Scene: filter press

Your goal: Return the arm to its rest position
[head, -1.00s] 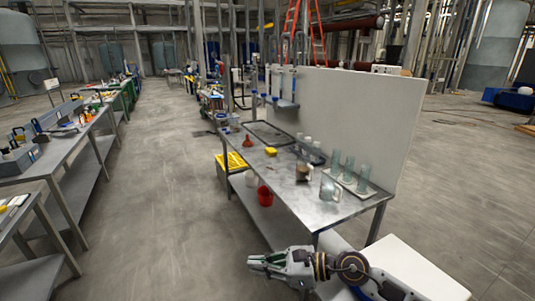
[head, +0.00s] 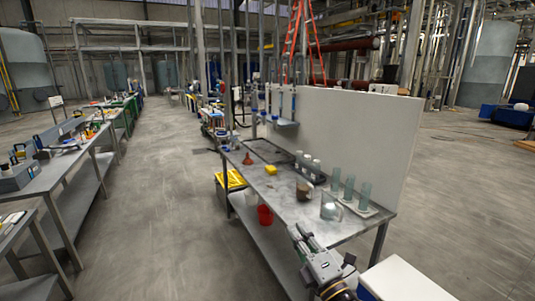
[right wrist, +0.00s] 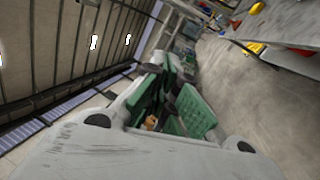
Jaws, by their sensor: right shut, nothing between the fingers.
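My right gripper (head: 302,236) is in the lower right of the head view, at the near end of the steel workbench (head: 290,208). Its fingers are shut with nothing between them, and it points up and away from me. The right wrist view shows its green-padded fingers (right wrist: 172,103) close together, with the bench edge at the upper right. My left gripper is not in view.
On the bench stand a jug with brown contents (head: 304,190), a clear jug (head: 331,207), glass cylinders (head: 349,189) on a tray, a yellow item (head: 271,169) and a funnel (head: 248,159). A red bucket (head: 265,215) sits below. The aisle (head: 165,200) at left is clear.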

